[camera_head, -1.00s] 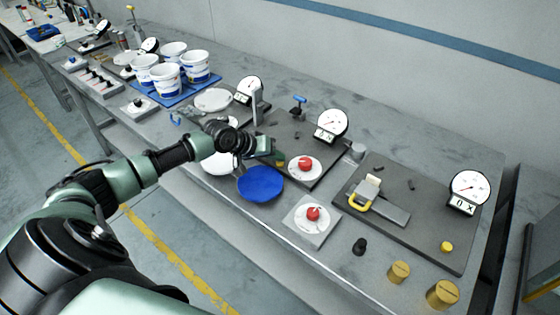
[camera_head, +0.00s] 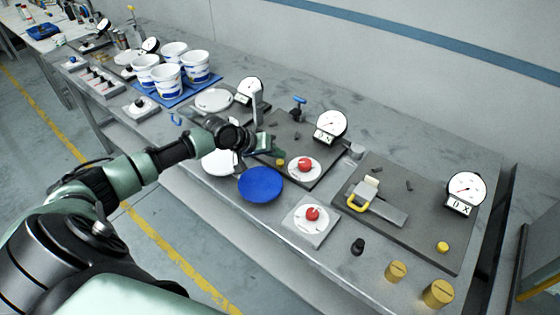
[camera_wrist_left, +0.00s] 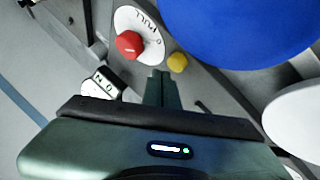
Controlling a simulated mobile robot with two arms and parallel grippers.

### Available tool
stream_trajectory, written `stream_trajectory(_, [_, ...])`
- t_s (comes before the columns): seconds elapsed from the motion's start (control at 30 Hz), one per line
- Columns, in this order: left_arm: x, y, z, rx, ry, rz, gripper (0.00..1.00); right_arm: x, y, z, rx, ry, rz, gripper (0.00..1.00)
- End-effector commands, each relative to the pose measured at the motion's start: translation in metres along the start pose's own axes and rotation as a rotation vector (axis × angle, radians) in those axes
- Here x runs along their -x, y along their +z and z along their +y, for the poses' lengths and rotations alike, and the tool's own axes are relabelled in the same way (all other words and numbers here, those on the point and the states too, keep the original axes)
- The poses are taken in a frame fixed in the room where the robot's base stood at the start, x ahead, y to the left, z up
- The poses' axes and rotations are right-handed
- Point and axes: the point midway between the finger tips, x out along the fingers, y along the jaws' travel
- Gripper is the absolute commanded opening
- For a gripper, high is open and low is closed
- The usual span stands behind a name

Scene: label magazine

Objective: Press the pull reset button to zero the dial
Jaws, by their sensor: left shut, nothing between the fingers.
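The pull station is a dark plate (camera_head: 323,172) with a red knob (camera_head: 305,164) on a white disc; the disc reads PULL in the left wrist view (camera_wrist_left: 150,28). A small yellow button (camera_head: 280,162) sits beside that disc and also shows in the left wrist view (camera_wrist_left: 177,62). A round white dial (camera_head: 331,123) with a label window stands behind the knob; its needle is too small to read. My left gripper (camera_head: 275,151) is shut and empty, its fingertips close to the yellow button. In the left wrist view the fingers (camera_wrist_left: 163,82) appear just short of it. No right gripper shows.
A blue disc (camera_head: 260,184) lies in front of the gripper, with a white disc (camera_head: 219,162) to its left. A second red knob (camera_head: 312,214) stands on a grey plate at the front edge. Another dial station (camera_head: 467,188) with its own yellow button (camera_head: 442,247) is to the right.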

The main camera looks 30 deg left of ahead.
Motion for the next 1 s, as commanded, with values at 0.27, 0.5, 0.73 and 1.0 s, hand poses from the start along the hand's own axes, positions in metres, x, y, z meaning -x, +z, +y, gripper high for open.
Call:
stream_trajectory(0.27, [0.018, -0.013, 0.013, 0.0, 0.001, 0.001, 0.0, 0.025, -0.002, 0.001, 0.0, 0.0, 0.0, 0.7])
stream_trajectory(0.5, [0.034, -0.025, 0.025, 0.0, 0.001, 0.0, 0.0, 0.048, -0.004, 0.001, 0.0, 0.0, 0.0, 0.7])
stream_trajectory(0.73, [0.035, -0.025, 0.026, 0.0, 0.001, 0.0, 0.0, 0.049, -0.004, 0.001, 0.0, 0.0, 0.0, 0.7])
stream_trajectory(1.0, [0.035, -0.025, 0.025, 0.0, 0.001, 0.0, 0.0, 0.048, -0.004, 0.001, 0.0, 0.0, 0.0, 0.7])
